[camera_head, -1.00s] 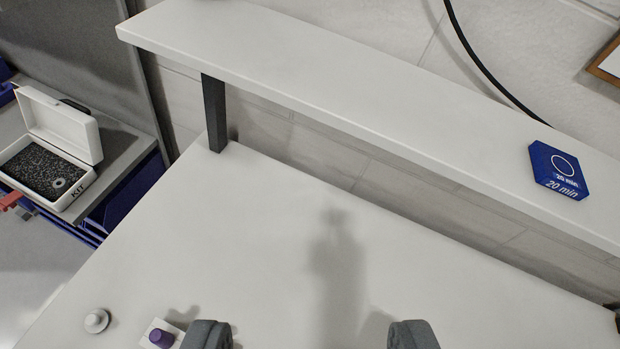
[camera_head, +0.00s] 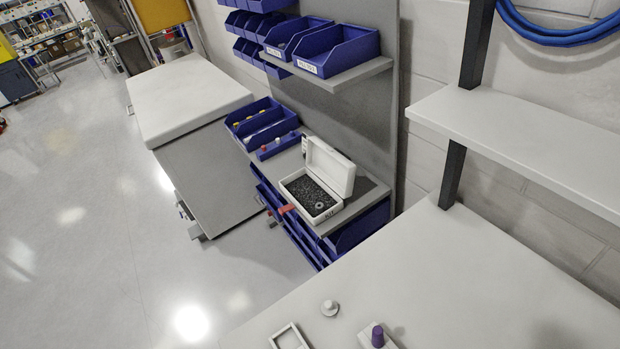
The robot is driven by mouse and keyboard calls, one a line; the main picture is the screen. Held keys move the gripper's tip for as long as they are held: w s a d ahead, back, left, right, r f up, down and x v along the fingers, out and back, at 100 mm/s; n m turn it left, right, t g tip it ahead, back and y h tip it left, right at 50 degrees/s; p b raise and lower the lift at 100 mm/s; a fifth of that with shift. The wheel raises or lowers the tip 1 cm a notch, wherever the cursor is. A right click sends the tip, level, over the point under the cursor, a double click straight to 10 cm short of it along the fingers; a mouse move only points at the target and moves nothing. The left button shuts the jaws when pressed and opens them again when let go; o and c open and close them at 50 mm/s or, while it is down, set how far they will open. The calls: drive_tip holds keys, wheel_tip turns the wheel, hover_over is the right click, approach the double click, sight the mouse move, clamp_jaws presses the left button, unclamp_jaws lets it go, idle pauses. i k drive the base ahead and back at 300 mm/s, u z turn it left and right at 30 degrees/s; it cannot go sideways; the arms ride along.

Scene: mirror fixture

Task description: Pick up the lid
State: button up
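A small round white piece with a knob-like top (camera_head: 330,308) sits on the white bench top (camera_head: 430,268) near its left edge; it may be the lid, but I cannot tell for sure. A white box marked KIT (camera_head: 318,216) stands open on a grey-topped cart, its own hinged lid (camera_head: 330,168) raised at the back. Dark foam with a small grey ring (camera_head: 319,205) fills the box. My gripper is not in view.
A purple knob on a white block (camera_head: 377,337) and a white rectangular frame (camera_head: 289,338), cut by the lower edge, are near the round piece. A shelf (camera_head: 530,140) on dark posts overhangs the bench. Blue bins (camera_head: 262,122) stand behind the kit. Open floor lies left.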

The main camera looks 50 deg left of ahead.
sight(328, 307)
drive_tip(key=u, duration=0.1)
drive_tip(key=k, duration=1.05)
drive_tip(key=u, duration=0.55)
